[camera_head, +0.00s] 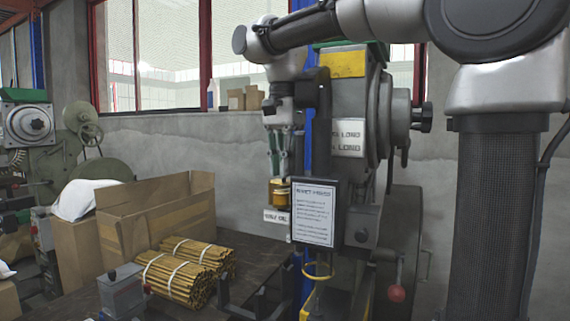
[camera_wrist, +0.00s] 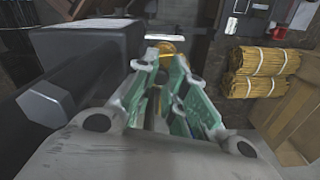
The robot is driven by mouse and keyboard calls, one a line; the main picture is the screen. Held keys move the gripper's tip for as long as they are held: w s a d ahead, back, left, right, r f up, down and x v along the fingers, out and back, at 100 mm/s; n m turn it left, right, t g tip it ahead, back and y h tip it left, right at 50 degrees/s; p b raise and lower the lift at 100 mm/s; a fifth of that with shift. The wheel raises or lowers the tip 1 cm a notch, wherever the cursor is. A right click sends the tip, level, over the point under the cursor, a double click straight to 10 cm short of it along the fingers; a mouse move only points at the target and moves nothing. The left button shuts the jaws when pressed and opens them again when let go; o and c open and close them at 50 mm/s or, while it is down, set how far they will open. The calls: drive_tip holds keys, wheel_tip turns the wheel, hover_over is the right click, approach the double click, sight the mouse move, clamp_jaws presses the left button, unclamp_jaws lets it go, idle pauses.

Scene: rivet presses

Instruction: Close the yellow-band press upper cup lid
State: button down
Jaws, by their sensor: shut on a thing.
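The yellow-band press (camera_head: 350,95) stands right of centre in the head view, with a yellow band (camera_head: 343,64) near its top. My gripper (camera_head: 279,176) points down at the press's left side, over a small brass-coloured cup (camera_head: 280,193). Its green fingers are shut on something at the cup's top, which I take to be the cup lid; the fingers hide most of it. In the wrist view my gripper (camera_wrist: 165,62) reaches a round golden edge (camera_wrist: 168,46) beyond the fingertips. Whether the lid is raised or flat cannot be made out.
A printed sign (camera_head: 314,213) stands just right of the cup. Bundled brown sticks (camera_head: 185,272) and an open cardboard box (camera_head: 158,212) lie to the left on the dark bench. A red-knobbed lever (camera_head: 397,293) is at the press's lower right.

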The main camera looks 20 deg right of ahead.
drive_tip(key=shift+s+a+m, duration=0.15)
drive_tip(key=shift+a+m, duration=0.05)
drive_tip(key=shift+m, duration=0.6)
drive_tip(key=c, duration=1.4)
unclamp_jaws()
wheel_tip(320, 180, up, 8)
drive_tip(key=shift+f, duration=0.1)
